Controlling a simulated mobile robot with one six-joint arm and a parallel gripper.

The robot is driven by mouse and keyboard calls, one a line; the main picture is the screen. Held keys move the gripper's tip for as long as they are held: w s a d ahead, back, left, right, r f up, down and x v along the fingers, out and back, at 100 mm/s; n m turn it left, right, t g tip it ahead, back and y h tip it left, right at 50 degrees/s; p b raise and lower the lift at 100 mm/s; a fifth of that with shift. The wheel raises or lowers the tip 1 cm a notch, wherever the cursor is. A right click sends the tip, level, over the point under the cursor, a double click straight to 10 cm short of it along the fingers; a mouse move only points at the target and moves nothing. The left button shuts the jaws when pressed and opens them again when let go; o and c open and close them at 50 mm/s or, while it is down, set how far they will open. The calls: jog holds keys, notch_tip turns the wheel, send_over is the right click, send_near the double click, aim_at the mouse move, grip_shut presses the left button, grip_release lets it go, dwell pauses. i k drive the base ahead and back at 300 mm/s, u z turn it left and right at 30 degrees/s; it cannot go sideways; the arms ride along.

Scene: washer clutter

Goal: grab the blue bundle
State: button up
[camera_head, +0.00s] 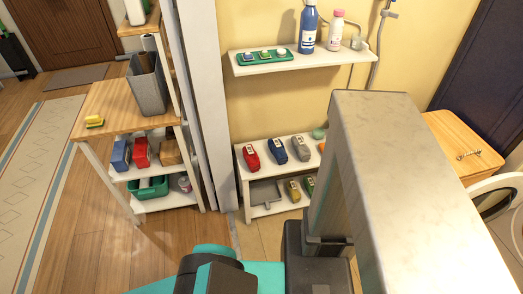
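A blue bundle (278,151) with a pale label lies on the upper board of the low white shelf (245,190) against the yellow wall. It sits between a red bundle (251,157) on its left and a grey bundle (301,148) on its right. Another blue item (121,155) stands on the left rack beside a red one (141,152). My own arm parts, grey, black and teal, fill the lower middle and right and hide the right part of the low shelf. I cannot make out my gripper's fingers.
A yellow bundle (293,190) lies on the lower shelf board. A wall shelf (265,69) with bottles hangs above. A wooden-topped rack (115,101) with a grey bin (148,86) stands left. Wooden floor lies open at lower left; a white round-doored machine (515,184) stands far right.

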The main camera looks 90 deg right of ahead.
aim_at(276, 145)
jog(key=z, duration=0.05)
jog(key=i, duration=0.7)
jog(key=u, duration=0.8)
jog(key=k, duration=0.15)
jog(key=z, duration=2.45)
jog(key=i, duration=0.5)
jog(key=z, duration=0.2)
